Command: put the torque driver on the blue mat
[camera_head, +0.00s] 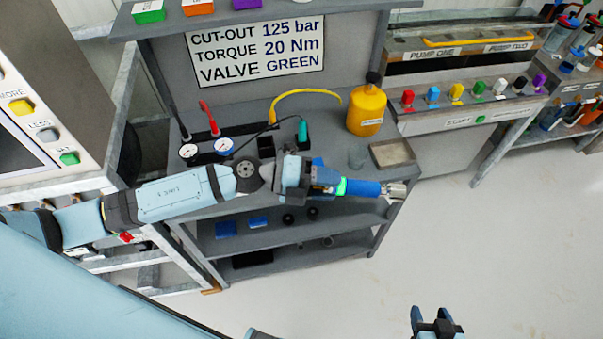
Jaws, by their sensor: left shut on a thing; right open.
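My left gripper (330,182) reaches across the front of the grey bench (235,182) and is shut on the torque driver (363,188). The driver has a blue body, a green band and a metal end pointing right. It is held roughly level, over the bench's front right edge. A small blue patch (318,162) shows just behind the gripper; I cannot tell whether it is the blue mat, as the arm hides that part of the bench. My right gripper (437,324) is open and empty over the floor at the bottom.
A sign (256,50) hangs behind. The floor (490,240) at right is clear.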

